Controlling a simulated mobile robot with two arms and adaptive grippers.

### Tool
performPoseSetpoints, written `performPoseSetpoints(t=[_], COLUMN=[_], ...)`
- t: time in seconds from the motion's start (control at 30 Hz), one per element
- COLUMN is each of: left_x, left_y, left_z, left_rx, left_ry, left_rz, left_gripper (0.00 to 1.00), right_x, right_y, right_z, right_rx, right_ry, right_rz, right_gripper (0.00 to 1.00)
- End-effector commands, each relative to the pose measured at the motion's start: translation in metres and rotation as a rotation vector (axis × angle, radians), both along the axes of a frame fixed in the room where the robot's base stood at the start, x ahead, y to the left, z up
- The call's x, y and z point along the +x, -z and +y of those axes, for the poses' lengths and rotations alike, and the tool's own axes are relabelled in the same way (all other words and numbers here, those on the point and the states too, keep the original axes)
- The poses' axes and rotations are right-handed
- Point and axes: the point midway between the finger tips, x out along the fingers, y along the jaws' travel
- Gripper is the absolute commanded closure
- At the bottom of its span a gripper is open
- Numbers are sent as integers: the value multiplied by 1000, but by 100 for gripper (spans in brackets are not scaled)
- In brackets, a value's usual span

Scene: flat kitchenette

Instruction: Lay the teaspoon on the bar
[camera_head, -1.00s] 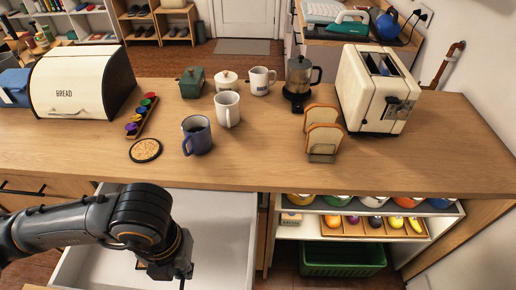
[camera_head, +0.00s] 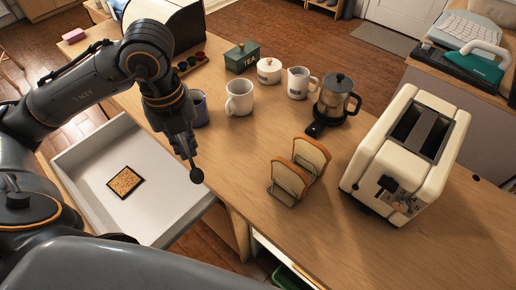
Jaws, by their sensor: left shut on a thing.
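My left gripper (camera_head: 184,150) points down over the near edge of the wooden bar (camera_head: 240,170). It is shut on a small dark thing with a rounded end, which looks like the teaspoon (camera_head: 197,175). The rounded end hangs below the fingertips. I cannot tell whether it touches the bar top. The rest of the teaspoon is hidden by the fingers. My right gripper is out of view.
A blue mug (camera_head: 200,108) and white mug (camera_head: 239,98) stand close behind the gripper. A toast rack (camera_head: 285,190) and toaster (camera_head: 405,155) stand right. Bar between gripper and rack is clear.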

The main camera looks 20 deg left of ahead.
Motion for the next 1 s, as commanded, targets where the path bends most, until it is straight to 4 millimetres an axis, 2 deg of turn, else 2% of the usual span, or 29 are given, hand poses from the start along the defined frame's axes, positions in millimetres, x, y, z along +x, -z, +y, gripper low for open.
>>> performPoseSetpoints(t=[0.13, 0.37, 0.6, 0.87, 1.0], left_x=[20, 74, 112, 128, 128], left_y=[5, 29, 73, 96, 113], left_z=[-8, -27, -40, -45, -45], left_rx=[-5, -5, -2, -1, 2], left_ry=[-5, -6, -6, -5, -4], left_rz=[3, 3, 4, 2, 5], left_gripper=[100, 100, 100, 100, 100], right_x=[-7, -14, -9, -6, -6], right_y=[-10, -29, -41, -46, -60], right_z=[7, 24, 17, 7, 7], right_rx=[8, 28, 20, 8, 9], right_ry=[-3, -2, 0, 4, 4], right_rz=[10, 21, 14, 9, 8], right_gripper=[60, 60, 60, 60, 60])
